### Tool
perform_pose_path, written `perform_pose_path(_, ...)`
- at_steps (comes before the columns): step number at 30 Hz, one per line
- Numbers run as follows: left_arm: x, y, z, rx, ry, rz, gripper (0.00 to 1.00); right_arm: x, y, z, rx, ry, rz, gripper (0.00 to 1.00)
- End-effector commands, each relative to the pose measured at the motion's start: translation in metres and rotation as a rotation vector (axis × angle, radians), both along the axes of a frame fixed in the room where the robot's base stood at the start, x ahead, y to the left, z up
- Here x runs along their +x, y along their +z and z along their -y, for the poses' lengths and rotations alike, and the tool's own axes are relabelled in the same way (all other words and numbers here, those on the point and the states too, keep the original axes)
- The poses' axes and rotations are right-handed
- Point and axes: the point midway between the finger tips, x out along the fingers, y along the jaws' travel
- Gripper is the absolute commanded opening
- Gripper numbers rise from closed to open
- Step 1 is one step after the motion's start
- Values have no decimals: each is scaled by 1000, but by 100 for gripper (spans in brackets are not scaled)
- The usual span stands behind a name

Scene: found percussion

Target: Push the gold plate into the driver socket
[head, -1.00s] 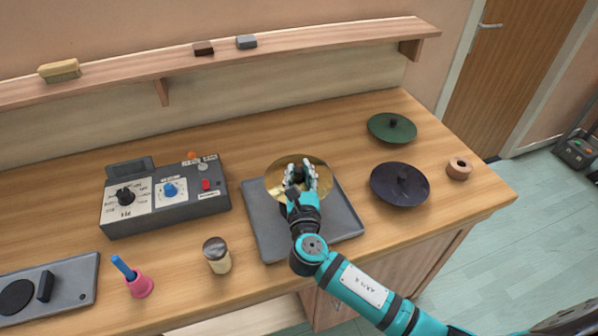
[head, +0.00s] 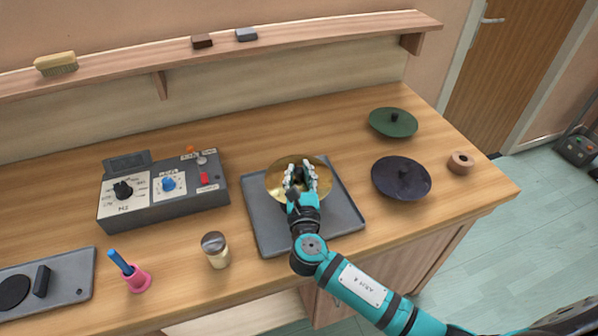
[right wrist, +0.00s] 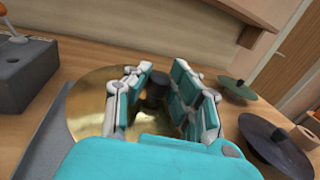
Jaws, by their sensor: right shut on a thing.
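The gold plate (head: 276,187) is a round, shiny disc over the grey tray (head: 346,222) in the middle of the bench. My right gripper (head: 301,176) is over its centre, shut on the dark knob there. In the right wrist view the fingers (right wrist: 160,98) stand on both sides of the knob, and the gold plate (right wrist: 88,98) spreads out around them. The driver socket is not visible; the plate and gripper cover the middle of the tray. I cannot tell whether the plate touches anything beneath it. My left gripper is not in view.
A control box (head: 165,200) with knobs stands left of the tray. A jar (head: 215,250) and a pink holder (head: 138,280) are at the front left. A dark plate (head: 392,184), a green plate (head: 386,122) and a wooden ring (head: 461,163) lie to the right.

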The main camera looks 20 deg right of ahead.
Motion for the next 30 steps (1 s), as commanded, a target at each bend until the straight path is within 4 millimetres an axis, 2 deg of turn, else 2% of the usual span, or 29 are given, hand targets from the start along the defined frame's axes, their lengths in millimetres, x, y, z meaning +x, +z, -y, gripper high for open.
perform_pose_path(7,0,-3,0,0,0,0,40,0,-6,0,0,0,-1,0)
perform_pose_path(8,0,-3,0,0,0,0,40,0,-5,0,0,0,-1,23)
perform_pose_path(14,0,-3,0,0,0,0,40,0,-5,0,0,0,-1,47)
perform_pose_path(23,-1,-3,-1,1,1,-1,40,-3,-6,-1,0,1,-2,47)
perform_pose_path(26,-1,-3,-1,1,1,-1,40,-12,-6,-3,1,1,-3,47)
perform_pose_path(30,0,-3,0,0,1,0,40,-37,-7,-9,1,2,-5,47)
